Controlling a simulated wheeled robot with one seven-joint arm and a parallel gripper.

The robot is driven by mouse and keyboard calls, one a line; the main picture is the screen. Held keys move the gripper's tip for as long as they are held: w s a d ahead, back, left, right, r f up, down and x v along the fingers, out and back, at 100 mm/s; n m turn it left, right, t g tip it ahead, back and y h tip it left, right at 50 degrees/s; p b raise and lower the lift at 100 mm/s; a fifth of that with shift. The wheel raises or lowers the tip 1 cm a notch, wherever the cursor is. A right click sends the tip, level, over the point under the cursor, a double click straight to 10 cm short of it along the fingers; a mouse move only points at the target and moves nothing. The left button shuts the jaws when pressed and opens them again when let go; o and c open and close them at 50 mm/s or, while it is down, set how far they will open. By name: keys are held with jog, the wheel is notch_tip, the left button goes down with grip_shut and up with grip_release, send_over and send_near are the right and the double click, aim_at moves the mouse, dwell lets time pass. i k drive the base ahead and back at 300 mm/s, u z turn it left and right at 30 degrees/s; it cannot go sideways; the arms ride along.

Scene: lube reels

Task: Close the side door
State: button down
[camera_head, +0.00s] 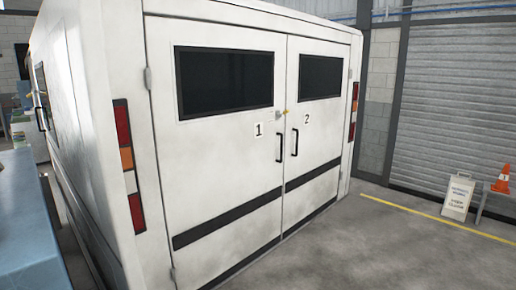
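A white van (95,140) stands with its rear towards me and its left side running back at the picture's left. On that side, a dark window (40,78) and a dark handle (41,117) show at a steep angle near the far end. I cannot tell from here whether the side door there is open or shut. The two rear doors, marked 1 (215,180) and 2 (318,130), are shut, each with a black handle. My gripper is not in view.
A blue flat-topped unit (25,220) stands at the left, with a narrow floor gap beside the van. A white floor sign (458,196) and an orange cone (502,178) stand right, before a roller shutter (450,105). The floor at lower right is clear.

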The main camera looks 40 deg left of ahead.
aim_at(67, 42)
jog(key=i, duration=1.5)
jog(key=z, duration=3.35)
jog(key=k, duration=1.25)
jog(key=z, duration=2.1)
